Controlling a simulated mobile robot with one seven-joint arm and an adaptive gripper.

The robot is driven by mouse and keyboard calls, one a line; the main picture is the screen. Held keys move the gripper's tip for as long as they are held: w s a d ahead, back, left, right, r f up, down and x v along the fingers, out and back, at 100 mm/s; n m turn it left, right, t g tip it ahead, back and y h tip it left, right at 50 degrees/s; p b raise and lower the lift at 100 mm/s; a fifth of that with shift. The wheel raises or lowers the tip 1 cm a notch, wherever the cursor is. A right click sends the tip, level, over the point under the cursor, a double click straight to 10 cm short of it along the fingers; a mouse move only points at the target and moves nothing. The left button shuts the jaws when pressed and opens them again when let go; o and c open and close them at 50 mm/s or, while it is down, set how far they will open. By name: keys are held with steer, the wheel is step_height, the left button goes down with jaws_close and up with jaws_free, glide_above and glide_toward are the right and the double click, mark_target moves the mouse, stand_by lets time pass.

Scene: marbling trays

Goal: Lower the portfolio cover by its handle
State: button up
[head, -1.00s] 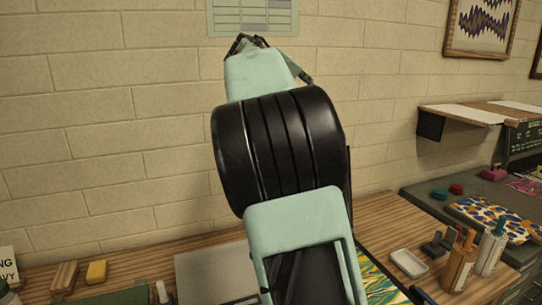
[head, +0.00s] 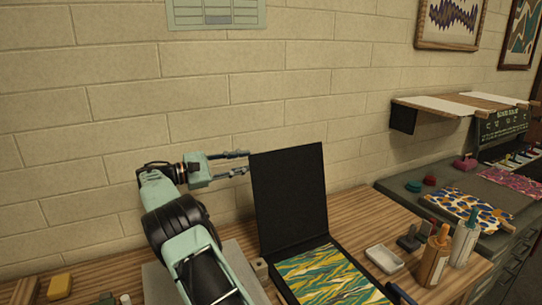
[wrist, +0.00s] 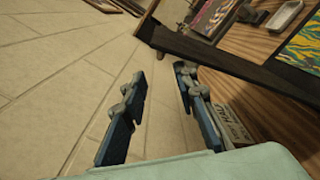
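The portfolio stands open on the wooden table in the head view. Its black cover (head: 290,195) is raised nearly upright, leaning slightly back. A green, yellow and white marbled sheet (head: 325,278) lies in its base. My gripper (head: 246,162) is left of the cover's upper left edge, pointing towards it, fingers apart and empty. In the wrist view my gripper (wrist: 160,73) is open, with the cover (wrist: 225,55) seen nearly edge-on as a dark diagonal band beyond the fingertips. I cannot make out the handle clearly in either view.
A white dish (head: 383,259) and bottles (head: 463,244) stand right of the portfolio. A small beige block (head: 261,268) is at its left. The brick wall (head: 330,100) is close behind. A shelf (head: 455,106) hangs at right.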

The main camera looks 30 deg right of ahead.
mark_target(274, 155)
steer(key=d, duration=0.3)
steer(key=d+p, duration=0.1)
steer(key=d, duration=0.3)
steer(key=s+d, duration=0.1)
steer(key=d, duration=0.2)
steer(key=shift+d, duration=0.25)
steer(key=shift+w+r, duration=0.1)
jaws_close()
